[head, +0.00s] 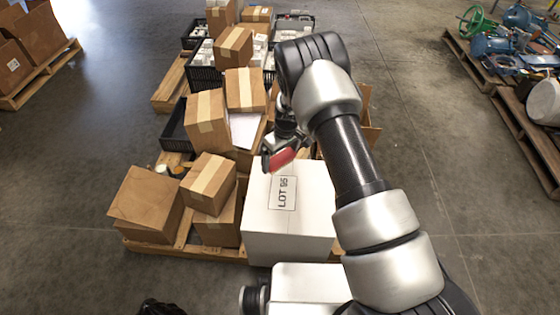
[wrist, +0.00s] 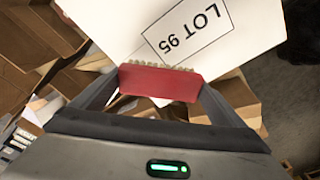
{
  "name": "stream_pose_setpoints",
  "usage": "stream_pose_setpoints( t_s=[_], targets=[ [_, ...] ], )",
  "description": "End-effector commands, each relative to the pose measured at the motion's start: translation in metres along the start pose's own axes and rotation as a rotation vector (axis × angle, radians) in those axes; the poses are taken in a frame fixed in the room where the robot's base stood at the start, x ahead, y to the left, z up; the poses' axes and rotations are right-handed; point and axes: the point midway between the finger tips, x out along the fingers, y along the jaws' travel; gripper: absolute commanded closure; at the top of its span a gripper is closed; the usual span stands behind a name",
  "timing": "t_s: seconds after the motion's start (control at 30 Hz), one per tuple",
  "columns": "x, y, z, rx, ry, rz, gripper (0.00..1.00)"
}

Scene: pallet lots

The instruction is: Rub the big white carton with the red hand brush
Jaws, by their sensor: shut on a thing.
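The big white carton (head: 290,222) stands at the front right of the near pallet, with a "LOT 95" label on its top. It also fills the upper part of the wrist view (wrist: 120,25). My gripper (head: 277,158) is shut on the red hand brush (wrist: 160,82), which lies crosswise between the fingers with its pale bristles toward the carton side. In the head view the brush (head: 283,159) is at the carton's far edge. I cannot tell whether the bristles touch the carton.
Brown cartons (head: 147,204) stand left of the white carton on the wooden pallet (head: 185,247). Stacked cartons (head: 207,120) and black crates (head: 173,128) lie behind. Another pallet (head: 545,150) with machine parts is at the right. The grey floor between is clear.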

Motion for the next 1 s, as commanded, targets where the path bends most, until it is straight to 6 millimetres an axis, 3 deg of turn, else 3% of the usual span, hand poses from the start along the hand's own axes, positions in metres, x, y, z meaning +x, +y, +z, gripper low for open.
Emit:
stream_pose_setpoints(
  t_s=[0.27,1.0],
  targets=[
    [-0.019,0.001,-0.004,0.002,0.000,0.000,0.28],
    [-0.020,-0.004,-0.003,-0.004,-0.002,0.000,0.28]
  ],
)
